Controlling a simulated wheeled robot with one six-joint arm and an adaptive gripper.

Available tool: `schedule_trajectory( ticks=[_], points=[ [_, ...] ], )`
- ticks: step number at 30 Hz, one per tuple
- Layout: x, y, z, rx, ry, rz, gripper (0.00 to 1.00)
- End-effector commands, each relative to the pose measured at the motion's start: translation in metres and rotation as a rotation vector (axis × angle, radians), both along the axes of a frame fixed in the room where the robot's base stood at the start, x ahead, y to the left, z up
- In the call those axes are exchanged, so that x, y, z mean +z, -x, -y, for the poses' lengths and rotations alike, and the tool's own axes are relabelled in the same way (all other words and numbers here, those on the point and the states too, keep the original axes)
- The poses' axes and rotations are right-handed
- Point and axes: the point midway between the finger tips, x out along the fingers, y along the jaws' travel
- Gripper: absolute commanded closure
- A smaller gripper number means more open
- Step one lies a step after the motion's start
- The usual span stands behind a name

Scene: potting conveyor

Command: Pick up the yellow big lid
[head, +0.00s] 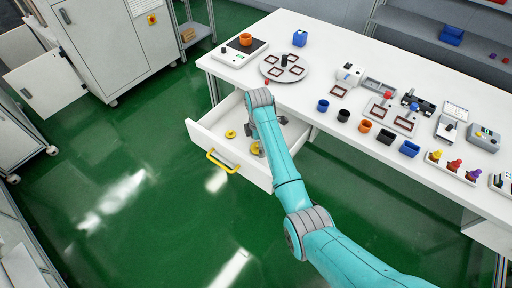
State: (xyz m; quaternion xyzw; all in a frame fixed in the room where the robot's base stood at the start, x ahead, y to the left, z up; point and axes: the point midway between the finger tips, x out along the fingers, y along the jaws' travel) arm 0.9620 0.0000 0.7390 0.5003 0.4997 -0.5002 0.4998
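An open white drawer (205,138) with a yellow handle (222,163) sticks out under the white table. A small yellow round piece (230,134) lies in its left part. A second yellow piece (255,148) shows beside my forearm, partly covered by it. At this size I cannot tell which of the two is the big lid. My teal arm reaches over the drawer, and its grey wrist joint is near the table's front edge.
Drawer walls surround the yellow pieces. The green floor (120,180) to the left is clear.

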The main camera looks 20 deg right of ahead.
Motion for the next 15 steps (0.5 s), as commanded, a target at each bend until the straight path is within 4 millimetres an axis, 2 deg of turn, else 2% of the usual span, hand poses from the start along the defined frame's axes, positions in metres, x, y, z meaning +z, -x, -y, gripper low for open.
schedule_trajectory(
  ticks=[1,5,7,9,15],
  points=[
    [0.0001,-0.0001,-0.0002,0.0,0.0,0.0,0.22],
    [0.0003,-0.0001,-0.0004,0.0,0.0,0.0,0.51],
    [0.0003,-0.0001,-0.0004,0.0,0.0,0.0,0.62],
    [0.0,0.0,-0.0005,0.0,0.0,-0.001,0.71],
    [-0.0011,0.0008,-0.0005,0.0,0.0,-0.003,0.88]
  ],
)
